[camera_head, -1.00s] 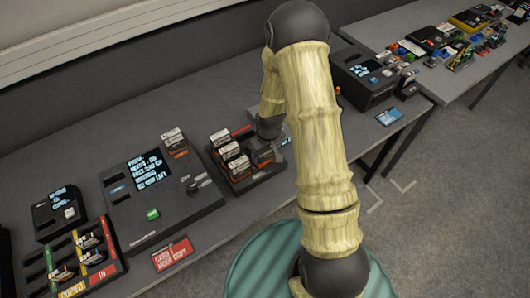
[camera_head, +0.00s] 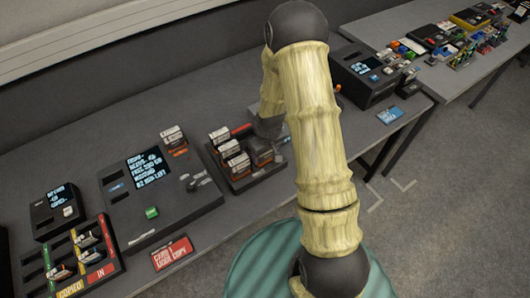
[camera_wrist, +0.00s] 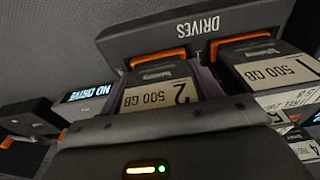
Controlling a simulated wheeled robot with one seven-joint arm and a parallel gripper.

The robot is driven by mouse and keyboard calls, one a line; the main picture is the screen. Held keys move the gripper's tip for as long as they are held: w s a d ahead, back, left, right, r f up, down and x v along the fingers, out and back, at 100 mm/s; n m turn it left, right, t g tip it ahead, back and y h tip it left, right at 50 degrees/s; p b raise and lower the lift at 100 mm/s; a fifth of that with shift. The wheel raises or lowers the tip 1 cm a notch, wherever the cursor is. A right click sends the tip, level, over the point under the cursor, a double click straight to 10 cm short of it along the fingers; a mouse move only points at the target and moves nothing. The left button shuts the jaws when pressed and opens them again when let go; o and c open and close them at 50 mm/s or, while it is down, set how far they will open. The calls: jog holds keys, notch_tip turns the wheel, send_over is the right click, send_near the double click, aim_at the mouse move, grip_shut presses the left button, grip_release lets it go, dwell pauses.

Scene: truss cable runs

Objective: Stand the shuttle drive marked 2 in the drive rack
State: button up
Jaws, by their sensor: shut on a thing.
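The shuttle drive marked 2 (camera_wrist: 170,95) shows in the wrist view with its 500 GB label facing my camera. My gripper (camera_wrist: 160,90) is shut on it, with fingers along its left and right sides. The drive rack (camera_wrist: 190,32), lettered DRIVES, lies right behind it; the drive's far end is at an orange-edged slot. I cannot tell how deep it sits. The drive marked 1 (camera_wrist: 275,70) stands in the slot to the right. In the head view the rack (camera_head: 254,178) is on the table and my gripper (camera_head: 268,128) is over its right part, partly hidden by my arm.
A dark console with a screen (camera_head: 147,167) stands left of the rack. A red card (camera_head: 172,252) lies in front of it. A sorting tray (camera_head: 108,268) is at the far left. Another screen unit (camera_head: 367,75) is right of my arm.

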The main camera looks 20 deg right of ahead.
jog(key=o, duration=1.6)
jog(key=shift+r, duration=0.1)
jog(key=shift+r+p, duration=2.75)
jog(key=shift+r, duration=0.9)
jog(key=shift+r, duration=0.3)
jog(key=s+r+m, duration=0.1)
jog(key=s+r, duration=0.3)
jog(key=r, duration=0.2)
jog(key=s+r+m, duration=0.1)
jog(key=s+r, duration=0.4)
jog(key=r, duration=0.2)
jog(key=s+r+m+t, duration=0.1)
jog(key=s+r, duration=0.4)
jog(key=r, duration=0.1)
jog(key=shift+s+r+m, duration=0.15)
jog(key=shift+s+m, duration=0.05)
jog(key=shift+m, duration=0.1)
